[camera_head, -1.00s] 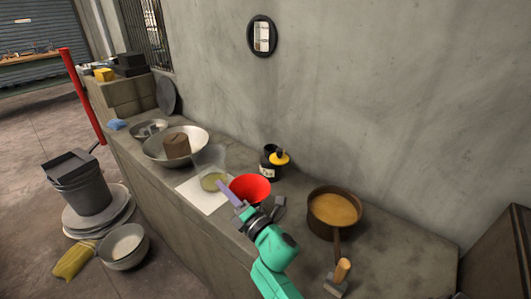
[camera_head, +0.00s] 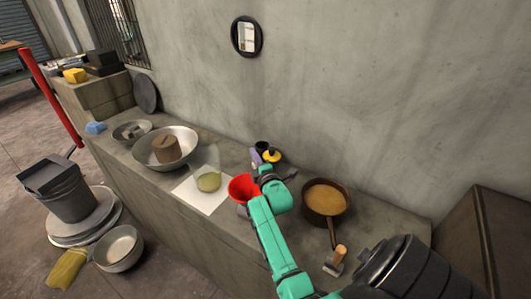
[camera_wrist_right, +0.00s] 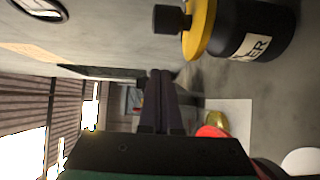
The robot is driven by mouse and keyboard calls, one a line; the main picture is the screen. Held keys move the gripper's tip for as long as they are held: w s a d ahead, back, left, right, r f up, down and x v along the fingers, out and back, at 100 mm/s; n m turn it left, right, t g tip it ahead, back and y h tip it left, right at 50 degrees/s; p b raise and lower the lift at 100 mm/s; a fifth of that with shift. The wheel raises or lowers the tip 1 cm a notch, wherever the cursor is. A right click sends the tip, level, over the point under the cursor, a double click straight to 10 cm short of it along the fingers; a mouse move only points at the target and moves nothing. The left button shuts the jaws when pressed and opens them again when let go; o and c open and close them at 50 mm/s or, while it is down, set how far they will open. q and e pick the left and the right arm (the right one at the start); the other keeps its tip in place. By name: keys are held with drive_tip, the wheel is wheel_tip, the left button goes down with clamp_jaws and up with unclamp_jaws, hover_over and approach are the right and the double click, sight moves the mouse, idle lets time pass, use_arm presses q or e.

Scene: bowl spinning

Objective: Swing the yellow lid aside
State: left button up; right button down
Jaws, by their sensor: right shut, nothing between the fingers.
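The yellow lid (camera_head: 272,156) is at the dark jar by the wall, behind the red bowl. In the right wrist view the yellow lid (camera_wrist_right: 203,28) has a black knob and sits against the black jar (camera_wrist_right: 265,35), which has a pale lettered label. My right gripper (camera_head: 255,157) is shut and empty, just left of the jar in the head view, and hides part of it. In the right wrist view my shut fingers (camera_wrist_right: 161,82) are apart from the lid. My left gripper is not in view.
The red bowl (camera_head: 241,187) stands close under my right wrist. A brown pan (camera_head: 308,205) stands to the right, a hammer (camera_head: 336,261) in front of it. The wall rises behind.

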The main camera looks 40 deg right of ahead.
sight(269, 154)
drive_tip(key=s+d+p, duration=0.1)
drive_tip(key=s+d, duration=0.1)
drive_tip(key=d, duration=0.1)
drive_tip(key=shift+s+r+p, duration=0.1)
drive_tip(key=shift+s+p, duration=0.25)
drive_tip(key=shift+p, duration=0.05)
drive_tip(key=shift+s+d, duration=0.15)
drive_tip(key=shift+d, duration=0.05)
drive_tip(key=shift+a, duration=0.1)
drive_tip(key=shift+s+d+n+y, duration=0.1)
drive_tip(key=shift+d+n+y, duration=0.2)
drive_tip(key=shift+y, duration=0.1)
